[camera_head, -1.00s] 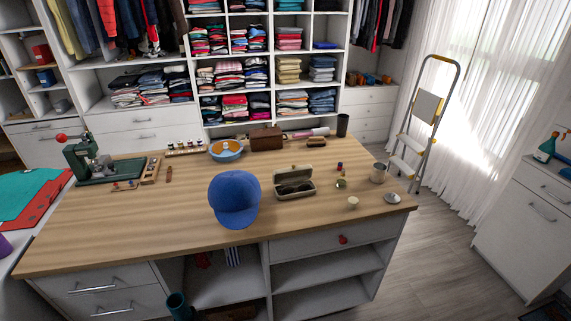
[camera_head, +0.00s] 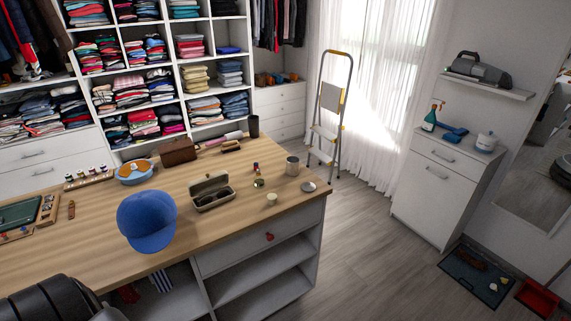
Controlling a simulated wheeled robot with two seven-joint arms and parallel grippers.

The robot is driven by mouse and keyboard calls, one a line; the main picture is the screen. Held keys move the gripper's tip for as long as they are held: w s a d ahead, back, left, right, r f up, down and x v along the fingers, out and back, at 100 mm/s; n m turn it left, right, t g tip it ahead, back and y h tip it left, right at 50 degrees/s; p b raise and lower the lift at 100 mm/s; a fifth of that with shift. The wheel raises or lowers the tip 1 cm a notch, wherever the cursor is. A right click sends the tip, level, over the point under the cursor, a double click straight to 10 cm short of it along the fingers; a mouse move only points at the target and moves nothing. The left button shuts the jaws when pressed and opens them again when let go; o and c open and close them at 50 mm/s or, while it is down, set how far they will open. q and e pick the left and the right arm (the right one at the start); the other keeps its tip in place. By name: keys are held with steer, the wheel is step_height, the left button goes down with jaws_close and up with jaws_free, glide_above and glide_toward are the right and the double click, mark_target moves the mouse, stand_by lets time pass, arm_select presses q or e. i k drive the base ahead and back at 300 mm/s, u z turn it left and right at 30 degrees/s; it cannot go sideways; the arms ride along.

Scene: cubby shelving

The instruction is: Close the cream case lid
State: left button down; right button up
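The cream case (camera_head: 212,194) sits on the wooden island top, right of the blue cap. Its lid (camera_head: 208,183) is raised at the back, and dark glasses (camera_head: 216,197) show inside. Neither of my grippers is in view. A dark, rounded shape fills the bottom left corner; it looks like part of my own arm, with no fingers showing.
A blue cap (camera_head: 147,221) stands left of the case. A small cream cup (camera_head: 272,199), a metal mug (camera_head: 292,165) and a grey disc (camera_head: 308,186) lie to its right. A brown box (camera_head: 178,151) is behind.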

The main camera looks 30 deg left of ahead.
mark_target(211, 182)
steer(key=z, duration=1.6)
steer(key=k, duration=1.75)
steer(key=u, duration=1.75)
